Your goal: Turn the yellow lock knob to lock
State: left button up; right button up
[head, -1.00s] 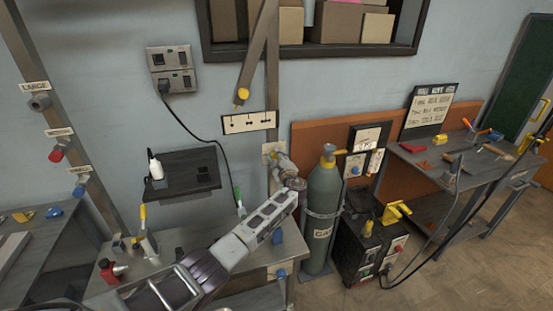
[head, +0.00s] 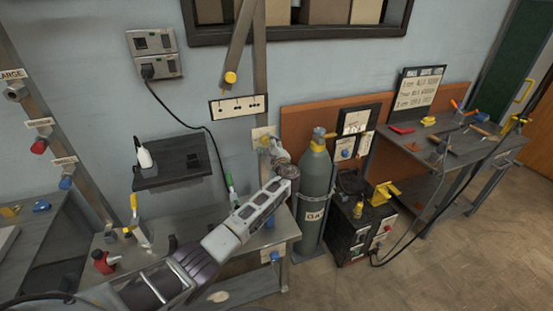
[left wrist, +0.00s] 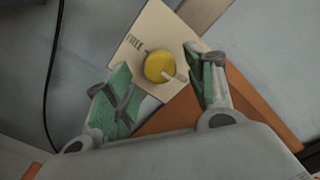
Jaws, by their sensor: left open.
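The yellow lock knob (left wrist: 159,66) is round, with a pale pointer at its lower right, on a cream plate (left wrist: 150,25) marked FREE. The pointer is turned away from that word. My left gripper (left wrist: 157,72) is open, with one green-padded finger on each side of the knob in the left wrist view. I cannot tell whether either pad touches it. In the head view the plate (head: 258,132) is on the grey post, and my left gripper (head: 272,148) is at its lower right, hiding part of it. My right gripper is not in view.
A grey gas cylinder (head: 315,185) stands close to the right of my left gripper. A metal bench (head: 255,245) is below my arm. A black shelf (head: 180,176) with a white bottle is on the wall to the left. A black welder box (head: 355,225) stands on the floor.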

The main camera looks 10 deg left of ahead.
pick_arm(q)
jog(key=v, duration=1)
jog(key=shift+d, duration=0.1)
dwell(0.5)
